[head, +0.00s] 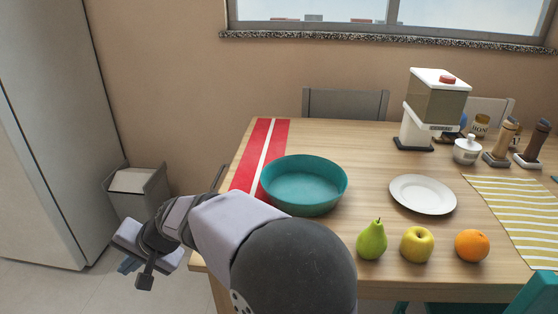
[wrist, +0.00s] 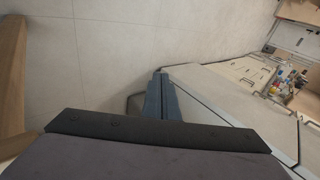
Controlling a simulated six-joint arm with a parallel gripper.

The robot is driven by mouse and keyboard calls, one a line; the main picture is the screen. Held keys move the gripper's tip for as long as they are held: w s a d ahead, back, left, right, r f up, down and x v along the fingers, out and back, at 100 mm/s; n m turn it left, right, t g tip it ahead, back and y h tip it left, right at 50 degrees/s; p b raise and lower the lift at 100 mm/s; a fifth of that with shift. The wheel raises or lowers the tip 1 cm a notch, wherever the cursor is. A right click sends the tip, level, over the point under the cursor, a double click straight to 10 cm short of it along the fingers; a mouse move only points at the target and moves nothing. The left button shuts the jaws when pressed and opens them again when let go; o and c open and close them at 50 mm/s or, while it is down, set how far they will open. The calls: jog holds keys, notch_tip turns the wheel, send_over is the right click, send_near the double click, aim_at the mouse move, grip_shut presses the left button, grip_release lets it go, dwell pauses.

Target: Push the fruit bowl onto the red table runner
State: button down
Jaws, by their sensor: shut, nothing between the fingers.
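The teal fruit bowl (head: 305,188) stands upright and empty on the wooden table, left of the white plate. The red table runner (head: 262,140), with a white centre stripe, lies along the table's left side. In the head view the bowl's left rim overlaps the runner's right edge; whether its base touches the runner is hidden. My gripper (head: 134,272) is off the table's left side, over the floor, apart from the bowl. Its fingers are shut and empty in the wrist view (wrist: 158,97). My arm hides the runner's near end.
A pear (head: 372,240), a yellow apple (head: 417,245) and an orange (head: 472,246) line the table's front edge. A white plate (head: 423,195) is right of the bowl. A dispenser (head: 436,105) stands behind. A grey bin (head: 137,195) and a fridge (head: 45,130) are left.

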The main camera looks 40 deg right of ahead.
jog(key=w+d+r+m+p, duration=0.1)
jog(key=d+r+m+p, duration=0.2)
jog(key=d, duration=0.6)
jog(key=w+d+r+m+p, duration=0.2)
jog(key=d+r+m+p, duration=0.1)
jog(key=d, duration=0.6)
jog(key=w+d+r+m+p, duration=0.2)
jog(key=d+r+p, duration=0.3)
jog(key=d, duration=0.4)
jog(key=shift+m+g+p, duration=0.3)
jog(key=shift+m+p, duration=0.25)
jog(key=shift+m, duration=0.35)
jog(key=s+d+r+m+y+p, duration=0.15)
jog(key=s+d+m+p, duration=0.25)
jog(key=s+d, duration=0.55)
jog(key=s+d+r+m+p, duration=0.3)
jog(key=s+d+m+p, duration=0.25)
jog(key=d, duration=0.65)
send_over(297, 192)
jog(key=shift+n, duration=0.45)
notch_tip(297, 192, down, 7)
jog(key=shift+a+f, duration=0.1)
jog(key=shift+w+a+f, duration=0.1)
jog(key=shift+w+a, duration=0.95)
jog(key=shift+w, duration=0.05)
jog(key=shift+w+a+p, duration=0.3)
jog(key=shift+w+a, duration=0.15)
